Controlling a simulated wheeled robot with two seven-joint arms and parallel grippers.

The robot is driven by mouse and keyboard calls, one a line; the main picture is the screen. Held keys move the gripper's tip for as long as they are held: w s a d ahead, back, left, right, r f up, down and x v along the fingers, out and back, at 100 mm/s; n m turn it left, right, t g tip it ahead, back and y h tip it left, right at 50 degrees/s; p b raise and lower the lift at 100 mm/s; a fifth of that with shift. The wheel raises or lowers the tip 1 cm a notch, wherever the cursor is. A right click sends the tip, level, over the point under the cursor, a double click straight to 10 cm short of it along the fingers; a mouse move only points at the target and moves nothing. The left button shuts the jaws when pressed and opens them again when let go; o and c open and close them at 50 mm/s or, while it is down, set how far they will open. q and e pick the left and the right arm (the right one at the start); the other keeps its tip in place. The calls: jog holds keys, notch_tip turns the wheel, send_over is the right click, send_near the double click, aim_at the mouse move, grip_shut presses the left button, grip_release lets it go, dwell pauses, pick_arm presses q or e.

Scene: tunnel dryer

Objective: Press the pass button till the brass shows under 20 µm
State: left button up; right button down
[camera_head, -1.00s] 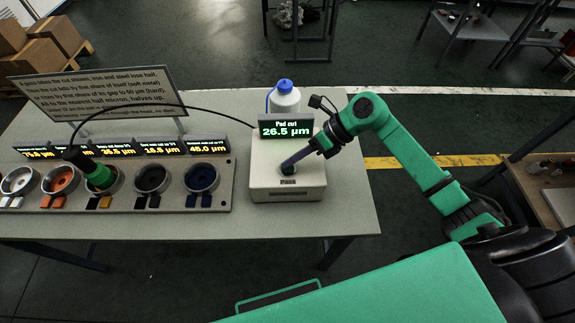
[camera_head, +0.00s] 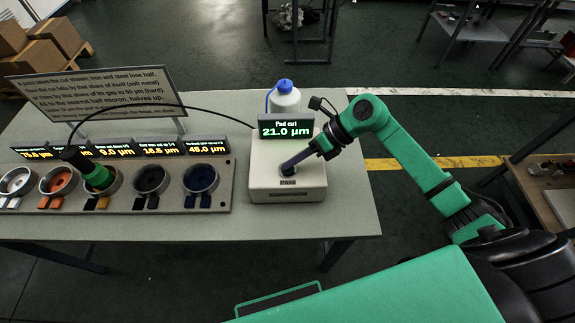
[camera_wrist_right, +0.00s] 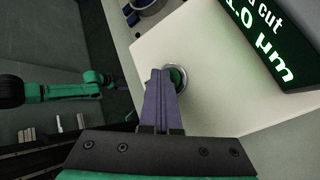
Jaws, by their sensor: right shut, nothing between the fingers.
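The pass button (camera_wrist_right: 178,75) is a dark green cap in a metal ring on the white box (camera_head: 262,185), partly hidden by my fingers. My right gripper (camera_head: 288,168) is shut and empty, its purple fingers pointing down at the button. In the right wrist view its tips (camera_wrist_right: 160,76) overlap the button; I cannot tell how far it is pressed. The box's display (camera_head: 286,127) reads "Pad cut 21.0 µm". The middle cup (camera_head: 116,185), with a brass-coloured tab (camera_head: 103,202), has the green pad head (camera_head: 97,176) in it. The display above it (camera_head: 115,152) reads 9.0 µm. My left gripper is not visible.
Other cups stand in the rack (camera_head: 222,205) left of the box. The fourth display reads about 16.5 and the fifth 45.0 µm. A sign (camera_head: 95,97) and a blue-capped bottle (camera_head: 285,99) stand behind. A black cable (camera_head: 150,104) arches from the pad head towards the box.

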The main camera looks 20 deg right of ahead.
aim_at(293, 168)
jog(key=shift+r+p, duration=0.45)
jog(key=shift+r, duration=0.4)
jog(key=shift+r, duration=0.1)
jog(key=shift+r+p, duration=1.5)
jog(key=shift+r, duration=1)
jog(key=shift+f, duration=0.1)
